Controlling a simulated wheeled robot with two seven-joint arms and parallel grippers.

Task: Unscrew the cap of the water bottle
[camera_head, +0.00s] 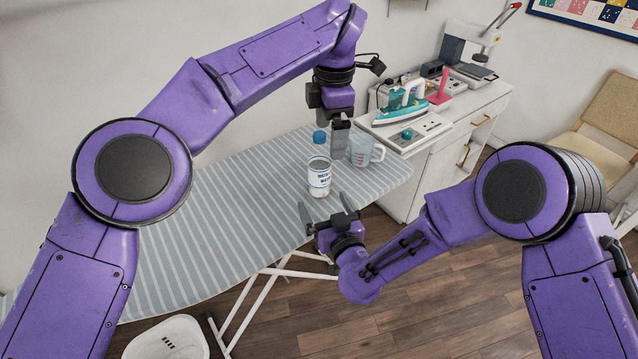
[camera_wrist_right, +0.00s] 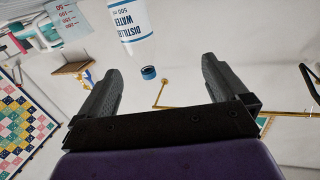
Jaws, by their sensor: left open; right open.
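The water bottle (camera_head: 319,177) stands upright on the ironing board, with a white label and blue print. Its blue cap (camera_head: 319,137) shows at the top, above a clear upper part that is hard to make out. In the right wrist view the bottle (camera_wrist_right: 133,25) appears upside down, with the blue cap (camera_wrist_right: 149,73) at its lower end. My left gripper (camera_head: 340,148) points down, open, just right of the cap in the head view. My right gripper (camera_head: 325,204) is open and empty, in front of the bottle, its fingers pointing towards it. Neither gripper visibly holds anything.
A clear measuring cup (camera_head: 362,151) stands right of the bottle, close to my left gripper. The striped ironing board (camera_head: 230,225) is bare to the left. A white cabinet (camera_head: 440,165) at right carries a teal iron (camera_head: 398,113). A white basket (camera_head: 165,340) is on the floor.

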